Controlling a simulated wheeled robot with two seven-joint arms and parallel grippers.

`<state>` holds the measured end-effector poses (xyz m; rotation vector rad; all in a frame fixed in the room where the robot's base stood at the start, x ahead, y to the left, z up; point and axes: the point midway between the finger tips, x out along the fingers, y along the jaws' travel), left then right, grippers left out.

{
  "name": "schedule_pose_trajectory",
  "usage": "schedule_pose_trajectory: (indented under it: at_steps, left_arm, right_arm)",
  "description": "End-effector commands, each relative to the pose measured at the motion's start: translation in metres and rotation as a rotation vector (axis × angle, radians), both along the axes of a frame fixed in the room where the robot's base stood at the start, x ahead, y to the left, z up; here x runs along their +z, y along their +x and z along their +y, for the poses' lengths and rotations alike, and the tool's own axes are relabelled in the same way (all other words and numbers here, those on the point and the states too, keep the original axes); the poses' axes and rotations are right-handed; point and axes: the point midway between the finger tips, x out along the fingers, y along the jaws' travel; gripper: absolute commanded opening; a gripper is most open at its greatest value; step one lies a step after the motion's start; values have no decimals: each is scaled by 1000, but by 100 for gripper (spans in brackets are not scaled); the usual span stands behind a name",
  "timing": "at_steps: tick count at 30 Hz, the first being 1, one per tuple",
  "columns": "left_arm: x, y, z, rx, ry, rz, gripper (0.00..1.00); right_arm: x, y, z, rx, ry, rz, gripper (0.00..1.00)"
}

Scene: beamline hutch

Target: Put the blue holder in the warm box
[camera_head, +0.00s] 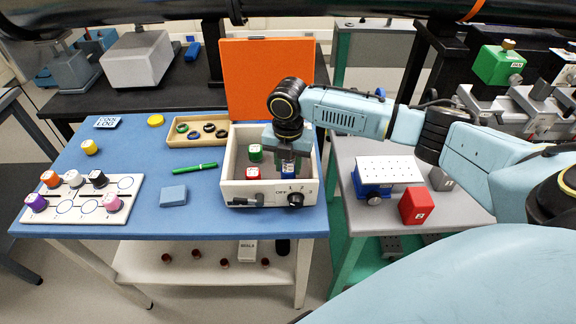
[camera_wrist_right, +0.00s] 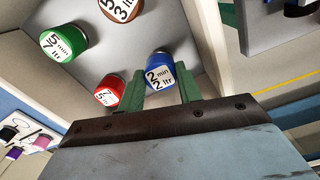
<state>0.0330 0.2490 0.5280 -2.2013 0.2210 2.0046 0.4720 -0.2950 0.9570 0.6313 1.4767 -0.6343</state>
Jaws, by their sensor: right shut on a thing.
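The warm box (camera_head: 270,192) is a cream box with a dial on its front and its orange lid (camera_head: 266,80) standing open behind it. My right gripper (camera_head: 289,160) reaches down inside the box at its right side. It is shut on the blue holder (camera_head: 288,171), which also shows between the green fingers in the right wrist view (camera_wrist_right: 160,72). I cannot tell whether the holder touches the box floor. A green holder (camera_head: 255,153) and a red holder (camera_head: 253,173) stand inside, left of the gripper. My left gripper is out of view.
A brown-rimmed holder (camera_wrist_right: 120,8) is also in the box. Left of the box on the blue table are a tray of rings (camera_head: 200,130), a green pen (camera_head: 195,167), a blue block (camera_head: 173,195) and a white rack of colored holders (camera_head: 84,207). A red block (camera_head: 416,206) stands on the right bench.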

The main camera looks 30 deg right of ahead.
Motion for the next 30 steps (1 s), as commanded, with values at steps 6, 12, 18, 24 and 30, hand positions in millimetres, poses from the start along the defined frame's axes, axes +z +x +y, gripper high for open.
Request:
schedule_pose_trajectory:
  at_steps: [6,12,18,24,30]
  left_arm:
    - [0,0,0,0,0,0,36]
    - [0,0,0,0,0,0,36]
    - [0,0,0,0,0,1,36]
    - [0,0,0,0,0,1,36]
    - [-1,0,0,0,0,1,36]
  right_arm:
    - [-9,0,0,0,0,-1,7]
    - [-10,0,0,0,0,-1,7]
    - [-13,0,0,0,-1,-1,46]
    - [-13,0,0,0,-1,-1,56]
    - [-10,1,0,-1,-1,-2,56]
